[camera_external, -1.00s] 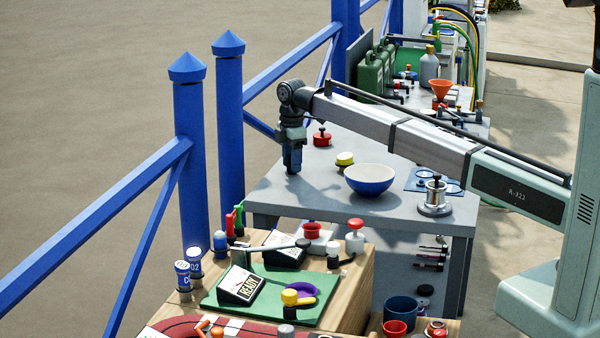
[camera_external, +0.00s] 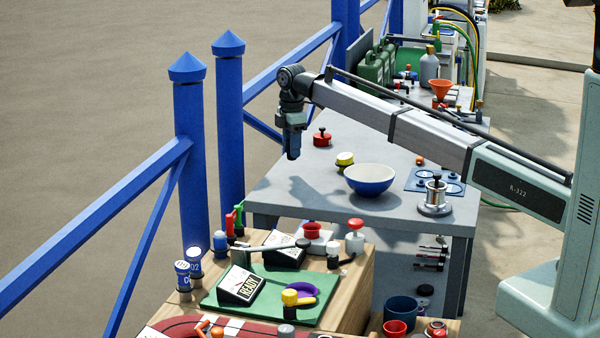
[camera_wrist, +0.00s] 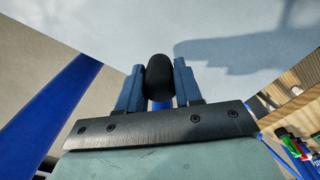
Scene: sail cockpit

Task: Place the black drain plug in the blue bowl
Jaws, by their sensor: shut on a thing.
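My gripper (camera_external: 293,155) is above the left part of the grey table in the external view, to the left of the blue bowl. In the wrist view, its two blue fingers (camera_wrist: 160,92) are shut on a rounded black thing, the black drain plug (camera_wrist: 158,77). The plug cannot be made out in the external view. The blue bowl (camera_external: 369,186) stands upright on the table, with a pale inside that looks empty.
The grey table (camera_external: 310,205) also holds a yellow plug (camera_external: 345,159), a red plug (camera_external: 321,137) and a metal fitting (camera_external: 435,195). Blue posts and rails (camera_external: 230,120) stand close on the left. A cluttered wooden bench (camera_external: 355,285) is in front.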

